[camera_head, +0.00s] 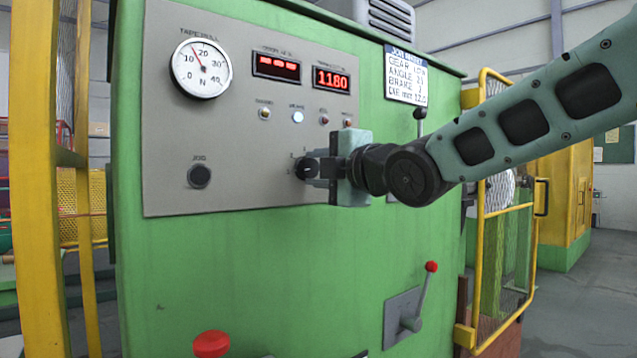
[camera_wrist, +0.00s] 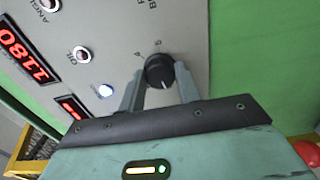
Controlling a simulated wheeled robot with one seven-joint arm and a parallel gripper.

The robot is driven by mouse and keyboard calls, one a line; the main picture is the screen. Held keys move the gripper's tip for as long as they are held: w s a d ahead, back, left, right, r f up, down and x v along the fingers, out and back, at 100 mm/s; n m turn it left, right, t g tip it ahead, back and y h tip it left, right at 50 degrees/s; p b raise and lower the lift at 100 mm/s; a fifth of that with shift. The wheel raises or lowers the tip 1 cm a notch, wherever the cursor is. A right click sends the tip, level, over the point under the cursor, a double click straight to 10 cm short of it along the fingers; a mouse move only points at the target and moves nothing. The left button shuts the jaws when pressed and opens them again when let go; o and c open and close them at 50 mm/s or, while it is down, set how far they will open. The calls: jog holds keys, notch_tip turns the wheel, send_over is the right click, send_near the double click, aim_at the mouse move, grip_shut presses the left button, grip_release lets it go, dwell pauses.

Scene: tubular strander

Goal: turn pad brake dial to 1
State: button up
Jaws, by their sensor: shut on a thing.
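The pad brake dial (camera_head: 304,168) is a round black knob low on the grey control panel, with small numerals around its left and upper side. In the wrist view the dial (camera_wrist: 159,69) shows a white pointer line on its face, toward the bottom of that picture. My gripper (camera_head: 313,169) reaches in from the right, and its fingers are at the dial. In the wrist view my gripper (camera_wrist: 160,90) has one finger on each side of the knob, shut on it. In the head view the fingers partly hide the dial, and I cannot read its setting.
The panel holds a tape pull gauge (camera_head: 201,69), red displays (camera_head: 332,79), small lamps (camera_head: 298,117) and a black jog button (camera_head: 199,176). A card (camera_head: 406,74) lists brake 1. Below are a red-knobbed lever (camera_head: 425,290) and a red button (camera_head: 211,343). A yellow guard (camera_head: 482,220) stands right.

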dwell(0.3)
jog(key=o, duration=1)
jog(key=p+v, duration=1)
jog(key=v, duration=0.7)
jog(key=shift+s+p, duration=0.2)
jog(key=shift+p, duration=0.1)
